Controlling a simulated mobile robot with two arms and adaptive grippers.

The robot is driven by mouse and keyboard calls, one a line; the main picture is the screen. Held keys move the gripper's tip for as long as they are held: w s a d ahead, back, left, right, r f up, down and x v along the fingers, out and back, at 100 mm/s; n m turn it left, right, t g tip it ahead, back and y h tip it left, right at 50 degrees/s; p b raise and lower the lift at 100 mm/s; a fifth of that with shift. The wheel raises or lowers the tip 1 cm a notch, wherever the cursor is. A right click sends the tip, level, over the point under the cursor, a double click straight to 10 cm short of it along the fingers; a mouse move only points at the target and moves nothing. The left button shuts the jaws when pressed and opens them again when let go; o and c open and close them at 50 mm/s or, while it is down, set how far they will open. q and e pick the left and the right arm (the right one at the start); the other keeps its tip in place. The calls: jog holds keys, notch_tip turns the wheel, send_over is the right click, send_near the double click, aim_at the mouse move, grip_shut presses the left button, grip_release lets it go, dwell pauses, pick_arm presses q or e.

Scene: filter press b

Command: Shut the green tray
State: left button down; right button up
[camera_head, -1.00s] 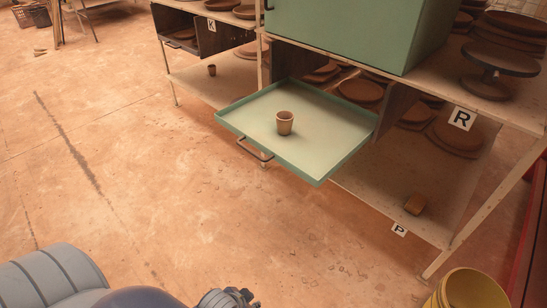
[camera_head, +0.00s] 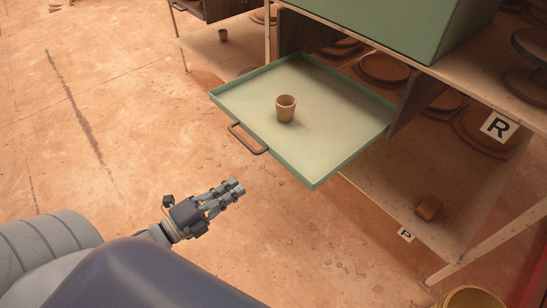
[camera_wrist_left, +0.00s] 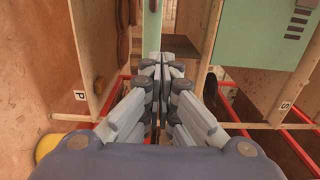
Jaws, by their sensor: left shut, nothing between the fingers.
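The green tray (camera_head: 322,145) is pulled out of the shelf unit and stands open over the floor in the head view. A brown handle (camera_head: 247,138) is on its front edge. A small clay cup (camera_head: 286,108) stands upright on the tray. My left gripper (camera_head: 237,187) is below and in front of the tray, a little below the handle and apart from it. Its fingers are together and empty. In the left wrist view the gripper (camera_wrist_left: 166,68) shows its closed fingers pointing away from the camera. My right gripper is not in view.
A green cabinet (camera_head: 400,22) sits above the tray. The lower shelf (camera_head: 385,195) holds a small brown block (camera_head: 428,207). A yellow bucket (camera_head: 474,300) stands at the bottom right. Open floor (camera_head: 120,110) lies to the left of the tray.

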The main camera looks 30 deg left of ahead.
pick_arm(q)
jog(key=b, duration=0.2)
send_near(282, 157)
jog(key=x, duration=0.5)
jog(key=shift+w+f, duration=0.1)
jog(key=shift+w, duration=0.1)
jog(key=shift+x, duration=0.8)
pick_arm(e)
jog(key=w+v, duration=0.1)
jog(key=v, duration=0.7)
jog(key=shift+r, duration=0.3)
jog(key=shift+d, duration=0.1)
